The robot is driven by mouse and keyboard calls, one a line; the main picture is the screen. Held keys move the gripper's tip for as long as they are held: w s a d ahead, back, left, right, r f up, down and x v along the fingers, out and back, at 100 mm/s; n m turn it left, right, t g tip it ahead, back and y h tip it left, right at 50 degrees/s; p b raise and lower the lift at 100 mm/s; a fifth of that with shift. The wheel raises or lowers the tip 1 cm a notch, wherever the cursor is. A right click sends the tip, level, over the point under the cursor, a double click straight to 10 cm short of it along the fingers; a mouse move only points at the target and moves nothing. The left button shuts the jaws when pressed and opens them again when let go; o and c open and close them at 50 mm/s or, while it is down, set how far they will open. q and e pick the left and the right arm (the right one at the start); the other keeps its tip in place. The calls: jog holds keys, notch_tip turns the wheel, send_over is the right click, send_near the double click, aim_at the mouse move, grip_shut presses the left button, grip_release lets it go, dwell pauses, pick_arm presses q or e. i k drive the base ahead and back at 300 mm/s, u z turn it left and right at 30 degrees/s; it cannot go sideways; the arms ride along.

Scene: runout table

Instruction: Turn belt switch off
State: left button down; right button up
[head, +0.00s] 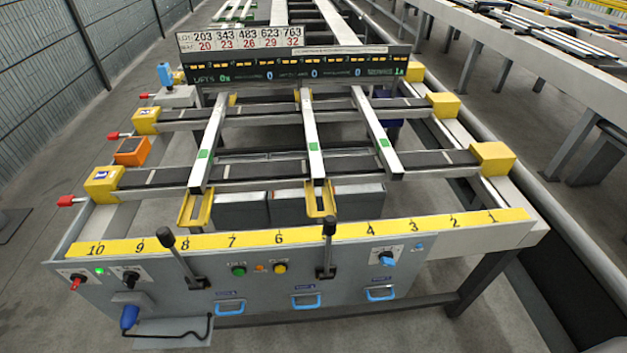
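The front panel (340,275) of the runout table carries several controls. A red rotary knob (76,282) sits at its left end, beside a lit green lamp (99,271) and a black rotary knob (131,279). A blue rotary knob (387,258) sits on a white plate at the right, with a small blue button (419,246) beside it. The labels are too small to read, so I cannot tell which knob is the belt switch. Dark belts (240,173) run across the table behind. Neither of my grippers is in view.
Two black-knobbed levers (181,256) (327,250) stand up from the panel. Green (238,271) and yellow (280,267) buttons lie between them. Blue handles (306,301) sit below. A blue device (129,317) with a black cable rests at a lower left shelf (165,331).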

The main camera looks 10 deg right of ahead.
aim_at(77, 278)
jog(key=u, duration=0.95)
